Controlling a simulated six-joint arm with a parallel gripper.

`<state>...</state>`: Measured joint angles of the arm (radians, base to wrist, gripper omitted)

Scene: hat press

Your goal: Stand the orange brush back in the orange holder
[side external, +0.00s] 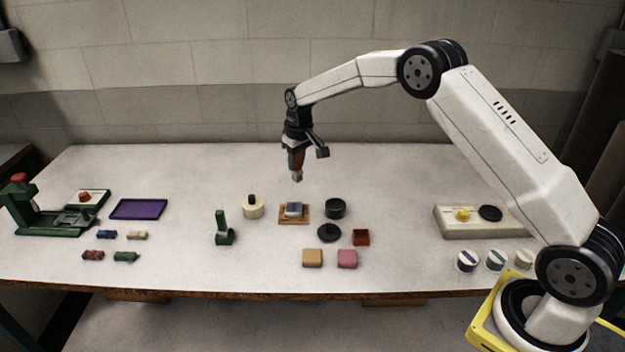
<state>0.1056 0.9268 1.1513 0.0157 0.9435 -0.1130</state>
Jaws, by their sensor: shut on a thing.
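My gripper (296,158) is shut on the orange brush (297,174). It holds the brush roughly upright in the air, with a pale end pointing down. Most of the brush is hidden by the fingers. The orange holder (361,237), a small open square box, stands on the table to the right of and nearer the camera than the gripper. No brush shows in it. The brush and the holder are well apart.
Below the gripper is a wooden board (294,221) with a blue-grey block. Near the holder are a black round pot (335,208), a black disc (329,233), a pink block (347,259) and a tan block (312,258). Free table lies right of the holder.

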